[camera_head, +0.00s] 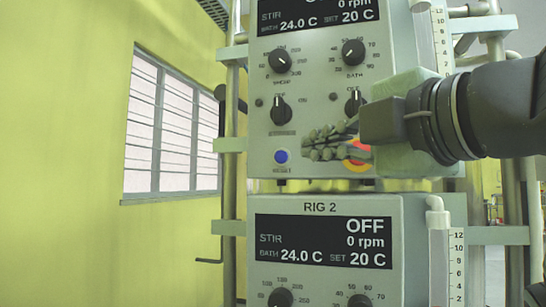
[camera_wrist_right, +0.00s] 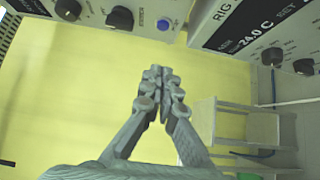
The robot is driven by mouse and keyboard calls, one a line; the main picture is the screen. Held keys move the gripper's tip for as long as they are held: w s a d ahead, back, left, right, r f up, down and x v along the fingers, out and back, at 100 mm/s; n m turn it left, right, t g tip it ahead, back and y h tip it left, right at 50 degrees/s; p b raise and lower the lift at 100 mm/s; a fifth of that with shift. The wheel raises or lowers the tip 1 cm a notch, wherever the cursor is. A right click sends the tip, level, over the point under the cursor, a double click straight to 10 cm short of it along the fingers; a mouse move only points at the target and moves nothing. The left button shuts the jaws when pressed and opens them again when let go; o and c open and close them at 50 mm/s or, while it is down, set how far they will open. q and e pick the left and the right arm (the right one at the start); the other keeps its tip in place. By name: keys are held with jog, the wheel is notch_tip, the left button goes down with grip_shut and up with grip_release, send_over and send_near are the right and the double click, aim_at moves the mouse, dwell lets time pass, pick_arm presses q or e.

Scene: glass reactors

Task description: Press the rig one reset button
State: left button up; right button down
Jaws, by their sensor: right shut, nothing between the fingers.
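The upper control panel (camera_head: 310,115), which I take as rig one, stands above a panel marked RIG 2. The depth gap to the panel is hard to tell. My left gripper is not in view.
A red and yellow button (camera_head: 358,153) is partly hidden behind my right gripper. Several black knobs (camera_head: 279,61) stick out of the upper panel. The RIG 2 panel (camera_head: 325,205) is directly below. A metal frame post (camera_head: 231,160) stands left, before open space and a yellow wall.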

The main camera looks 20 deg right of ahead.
send_near(276, 157)
jog(key=w+a, duration=0.2)
jog(key=a, duration=0.1)
jog(key=w, duration=0.1)
jog(key=w+d+p, duration=0.1)
jog(key=w, duration=0.1)
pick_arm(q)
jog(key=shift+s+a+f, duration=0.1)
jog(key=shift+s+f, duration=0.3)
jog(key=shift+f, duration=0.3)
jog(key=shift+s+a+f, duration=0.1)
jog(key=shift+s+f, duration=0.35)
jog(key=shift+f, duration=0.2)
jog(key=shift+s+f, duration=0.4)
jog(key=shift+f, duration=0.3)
pick_arm(e)
jog(key=shift+w+d, duration=0.35)
jog(key=shift+w, duration=0.05)
jog(key=shift+d, duration=0.1)
